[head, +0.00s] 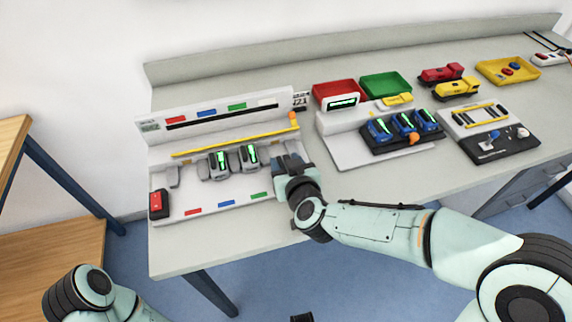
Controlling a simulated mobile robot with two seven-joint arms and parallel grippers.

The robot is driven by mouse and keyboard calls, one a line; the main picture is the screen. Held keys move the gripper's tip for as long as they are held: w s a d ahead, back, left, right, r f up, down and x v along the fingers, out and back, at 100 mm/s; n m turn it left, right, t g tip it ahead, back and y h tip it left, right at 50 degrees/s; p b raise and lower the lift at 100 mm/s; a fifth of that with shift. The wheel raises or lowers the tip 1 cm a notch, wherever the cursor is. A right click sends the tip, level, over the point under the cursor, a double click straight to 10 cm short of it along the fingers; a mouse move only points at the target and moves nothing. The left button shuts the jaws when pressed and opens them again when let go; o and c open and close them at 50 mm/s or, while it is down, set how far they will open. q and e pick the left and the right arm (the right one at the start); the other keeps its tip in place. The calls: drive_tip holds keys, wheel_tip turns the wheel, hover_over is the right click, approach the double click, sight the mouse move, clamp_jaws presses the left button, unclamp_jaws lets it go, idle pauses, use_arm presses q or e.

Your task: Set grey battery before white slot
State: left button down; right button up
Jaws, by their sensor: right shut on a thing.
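A white station (212,195) with coloured marks stands on the left part of the bench. Two grey units with green lights, one on the left (219,163) and one on the right (249,157), stand in its middle row. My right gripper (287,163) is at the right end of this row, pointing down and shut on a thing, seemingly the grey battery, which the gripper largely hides. Red, blue and green marks show along the front edge; the gripper and wrist cover the area right of the green one. My left arm shows at the bottom left, its gripper out of frame.
A red block (158,204) is at the station's left end. A yellow bar (235,143) runs behind the row. To the right are a second station with blue units (404,124), red (336,93) and green (385,87) trays, and toy-like vehicles. The bench front is clear.

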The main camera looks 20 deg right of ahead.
drive_tip(key=o, duration=1.2)
drive_tip(key=shift+f, duration=0.1)
drive_tip(key=shift+r, duration=0.2)
use_arm(q)
drive_tip(key=r+p, duration=0.1)
drive_tip(key=s+r+p, duration=0.1)
drive_tip(key=p, duration=0.1)
drive_tip(key=shift+r+g, duration=0.2)
drive_tip(key=shift+g, duration=0.1)
use_arm(e)
drive_tip(key=v, duration=1.2)
use_arm(q)
drive_tip(key=shift+s, duration=0.1)
